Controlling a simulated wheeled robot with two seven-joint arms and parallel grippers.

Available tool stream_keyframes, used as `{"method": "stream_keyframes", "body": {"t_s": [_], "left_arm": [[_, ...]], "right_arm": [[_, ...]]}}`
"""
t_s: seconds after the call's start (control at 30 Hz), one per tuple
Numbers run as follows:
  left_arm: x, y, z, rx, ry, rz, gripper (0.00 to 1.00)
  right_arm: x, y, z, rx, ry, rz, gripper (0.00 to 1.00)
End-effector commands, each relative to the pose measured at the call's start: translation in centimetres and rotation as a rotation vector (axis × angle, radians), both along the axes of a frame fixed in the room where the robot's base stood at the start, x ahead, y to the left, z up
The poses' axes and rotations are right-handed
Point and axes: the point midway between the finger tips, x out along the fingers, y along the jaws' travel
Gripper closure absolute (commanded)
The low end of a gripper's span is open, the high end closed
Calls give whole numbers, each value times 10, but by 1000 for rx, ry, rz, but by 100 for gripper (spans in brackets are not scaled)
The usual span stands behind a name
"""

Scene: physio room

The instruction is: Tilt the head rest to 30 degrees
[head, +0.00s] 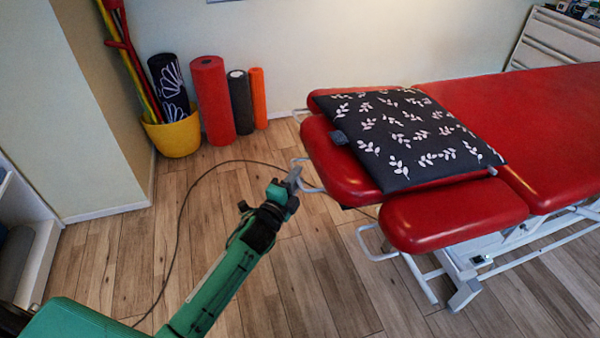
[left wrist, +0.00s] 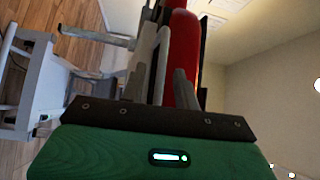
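The head rest (head: 338,168) is the red padded end section of the treatment table, at the left end in the head view. A dark leaf-patterned cushion (head: 400,135) lies over much of it. A pale metal handle (head: 312,187) sticks out from its left edge. My left gripper (head: 294,174) is at this handle. In the left wrist view its fingers (left wrist: 158,88) stand apart, with a pale bar (left wrist: 162,62) between them and the red pad edge (left wrist: 183,45) just beyond. I see no clear grip on the bar. My right gripper is out of view.
A red side pad (head: 455,213) and a lower metal loop (head: 372,243) are to the right of the handle. A cable (head: 183,205) runs over the wooden floor. A yellow bucket (head: 174,137) and foam rollers (head: 212,100) stand by the wall. Floor left of the table is mostly free.

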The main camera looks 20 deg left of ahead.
Motion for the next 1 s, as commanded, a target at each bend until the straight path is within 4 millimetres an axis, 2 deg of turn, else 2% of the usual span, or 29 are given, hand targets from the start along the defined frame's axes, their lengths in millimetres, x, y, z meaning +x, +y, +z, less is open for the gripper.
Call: {"method": "stream_keyframes", "body": {"t_s": [0.2, 0.57, 0.6, 0.73, 0.77, 1.0], "left_arm": [[21, -4, 1, 0, 0, 0, 69], [26, -5, 1, 0, 0, 0, 69], [26, -5, 1, 0, 0, 0, 71], [26, -5, 1, 0, 0, 0, 96], [26, -5, 1, 0, 0, 0, 100], [26, -5, 2, 0, 1, 0, 100]], "right_arm": [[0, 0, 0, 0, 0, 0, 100], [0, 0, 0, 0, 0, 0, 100], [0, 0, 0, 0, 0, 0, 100], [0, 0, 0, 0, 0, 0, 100], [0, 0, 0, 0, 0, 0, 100], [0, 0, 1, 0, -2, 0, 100]]}}
